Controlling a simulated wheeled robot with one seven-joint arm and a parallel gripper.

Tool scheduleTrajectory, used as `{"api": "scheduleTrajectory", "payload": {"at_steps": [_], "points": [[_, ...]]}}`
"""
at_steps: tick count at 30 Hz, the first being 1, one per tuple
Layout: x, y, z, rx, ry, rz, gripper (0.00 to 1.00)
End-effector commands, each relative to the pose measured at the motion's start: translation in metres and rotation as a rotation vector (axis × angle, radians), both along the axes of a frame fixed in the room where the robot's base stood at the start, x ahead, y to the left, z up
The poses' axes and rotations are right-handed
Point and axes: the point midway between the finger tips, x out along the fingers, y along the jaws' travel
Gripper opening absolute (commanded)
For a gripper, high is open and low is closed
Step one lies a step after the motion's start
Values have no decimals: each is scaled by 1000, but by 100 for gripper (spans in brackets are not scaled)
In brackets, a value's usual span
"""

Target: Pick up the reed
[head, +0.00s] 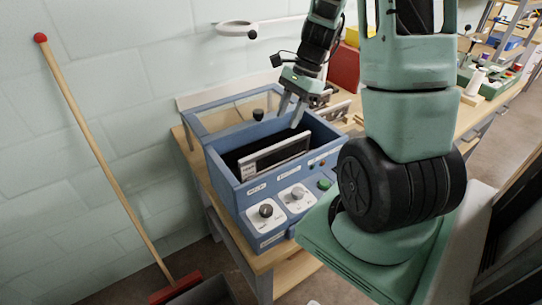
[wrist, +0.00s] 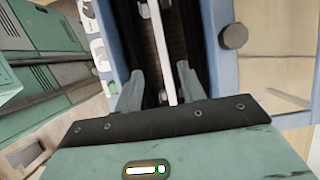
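The reed (head: 275,156), a long thin piece with a pale frame, stands on edge inside the dark tank of a blue machine (head: 221,176). Its upper part shows above the front rim, and its lower part is hidden. In the wrist view the reed (wrist: 164,55) is a white bar running down between my fingers. My gripper (head: 289,114) is open and points down above the tank, near the reed's far right side. In the wrist view my gripper (wrist: 160,82) has one finger on each side of the bar, with gaps to both. I cannot tell the height gap.
The machine has two front knobs, a green button (head: 324,184) and a raised windowed lid (head: 216,118) behind the tank. It stands on a wooden bench (head: 196,160). A broom (head: 105,160) leans on the wall at left.

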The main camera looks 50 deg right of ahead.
Motion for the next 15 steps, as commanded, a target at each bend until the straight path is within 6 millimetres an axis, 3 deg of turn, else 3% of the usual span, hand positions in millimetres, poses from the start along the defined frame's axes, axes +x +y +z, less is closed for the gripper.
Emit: {"api": "scheduleTrajectory", "payload": {"at_steps": [9,15], "points": [[5,24,-58,3,4,1,40],[8,29,-73,0,1,1,40]]}}
